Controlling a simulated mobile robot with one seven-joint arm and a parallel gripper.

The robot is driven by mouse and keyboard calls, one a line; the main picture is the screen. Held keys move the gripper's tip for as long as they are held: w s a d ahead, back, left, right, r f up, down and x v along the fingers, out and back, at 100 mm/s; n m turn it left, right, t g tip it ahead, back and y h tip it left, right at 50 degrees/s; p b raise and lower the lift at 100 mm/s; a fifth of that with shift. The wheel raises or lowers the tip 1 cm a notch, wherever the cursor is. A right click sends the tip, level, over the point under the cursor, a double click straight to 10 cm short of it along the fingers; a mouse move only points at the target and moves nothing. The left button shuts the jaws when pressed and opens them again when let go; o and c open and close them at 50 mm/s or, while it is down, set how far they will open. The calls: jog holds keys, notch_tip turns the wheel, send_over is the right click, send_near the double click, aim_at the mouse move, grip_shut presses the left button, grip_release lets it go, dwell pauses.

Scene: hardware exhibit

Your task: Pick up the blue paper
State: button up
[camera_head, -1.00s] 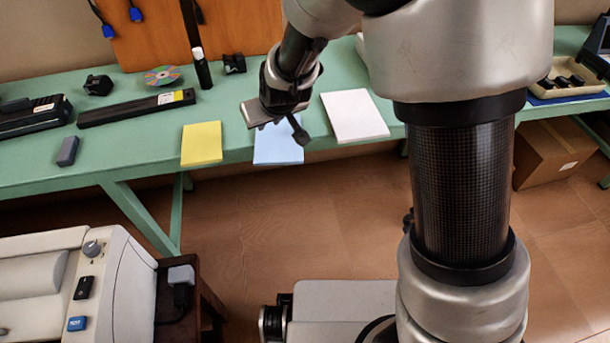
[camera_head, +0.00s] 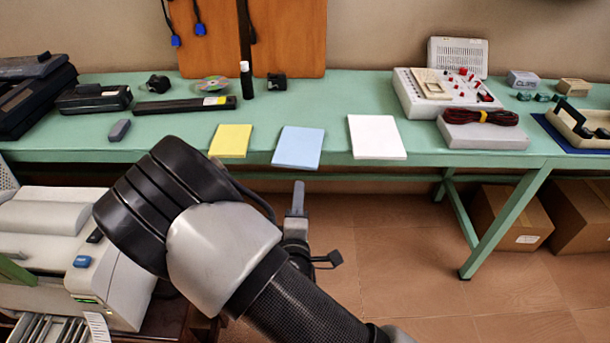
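The blue paper (camera_head: 298,147) lies flat on the green table near its front edge, between a yellow paper (camera_head: 231,140) and a white paper (camera_head: 376,136). All of it is uncovered in the head view. My gripper (camera_head: 298,198) shows just below the blue paper in the picture, in front of the table edge and apart from the paper. A grey finger part points up toward the table. My arm hides part of the gripper, so its opening and anything between the fingers cannot be made out.
A long black bar (camera_head: 185,106), a disc (camera_head: 212,84) and a black bottle (camera_head: 246,80) stand behind the papers. A white instrument (camera_head: 445,92) and bundled cables (camera_head: 480,116) are to the right. A beige machine (camera_head: 60,240) stands at lower left. The floor in front is open.

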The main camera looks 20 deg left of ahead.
aim_at(299, 167)
jog(key=shift+n+t, duration=0.3)
jog(key=shift+n, duration=0.1)
jog(key=x, duration=0.6)
jog(key=b+x, duration=0.1)
jog(key=x, duration=0.2)
jog(key=shift+w+a+r, duration=0.15)
jog(key=shift+a, duration=0.2)
grip_shut()
